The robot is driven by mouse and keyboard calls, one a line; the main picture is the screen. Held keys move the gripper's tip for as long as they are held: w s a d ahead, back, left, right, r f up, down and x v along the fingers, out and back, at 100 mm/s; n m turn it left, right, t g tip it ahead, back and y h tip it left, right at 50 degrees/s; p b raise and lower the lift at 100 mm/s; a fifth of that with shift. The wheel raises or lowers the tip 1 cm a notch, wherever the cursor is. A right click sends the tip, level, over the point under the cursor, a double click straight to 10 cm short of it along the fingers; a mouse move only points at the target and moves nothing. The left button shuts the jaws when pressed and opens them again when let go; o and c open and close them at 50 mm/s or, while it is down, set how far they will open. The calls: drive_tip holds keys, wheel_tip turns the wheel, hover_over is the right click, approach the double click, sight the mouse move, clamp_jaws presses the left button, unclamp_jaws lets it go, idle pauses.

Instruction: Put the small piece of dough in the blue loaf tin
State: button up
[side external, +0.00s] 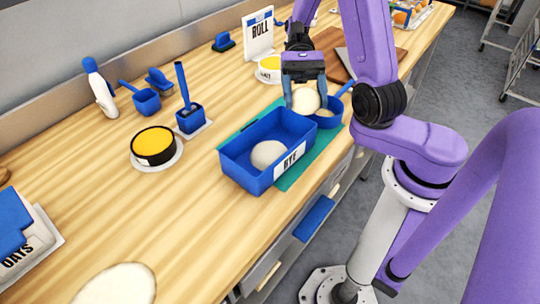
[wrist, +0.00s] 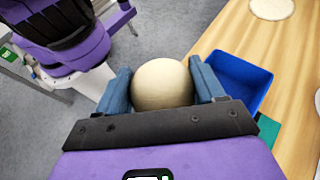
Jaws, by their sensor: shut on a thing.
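My gripper (side external: 305,100) is shut on a round, pale piece of dough (side external: 306,101). It holds the dough near the far right end of the blue loaf tin, over or beside a small blue pan. In the wrist view the dough (wrist: 162,84) sits between both fingers. The blue loaf tin (side external: 245,174), labelled "RYE", stands upright on a green mat; part of it shows right of the fingers in the wrist view (wrist: 240,80). Another pale dough ball (side external: 268,154) lies inside the tin. I cannot surely tell which dough piece is smaller.
A small blue pan (side external: 327,122) stands beside the tin's far end. A black tub with yellow contents (side external: 153,144) and a blue holder (side external: 190,121) with an upright handle are left of the tin. A pale round (side external: 118,284) lies near the front. The counter's left middle is clear.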

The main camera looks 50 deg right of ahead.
drive_tip(key=w+a+r+m+t+y, duration=0.3)
drive_tip(key=w+a+r+m+t, duration=0.2)
drive_tip(key=a+m+t, duration=0.45)
hover_over(262, 163)
wheel_tip(262, 163, down, 7)
drive_tip(key=shift+n, duration=0.35)
drive_tip(key=shift+f, duration=4.6)
drive_tip(key=shift+f, duration=0.35)
drive_tip(key=shift+f, duration=0.25)
drive_tip(key=o, duration=0.9)
drive_tip(key=shift+c, duration=0.2)
drive_tip(key=shift+r, duration=0.1)
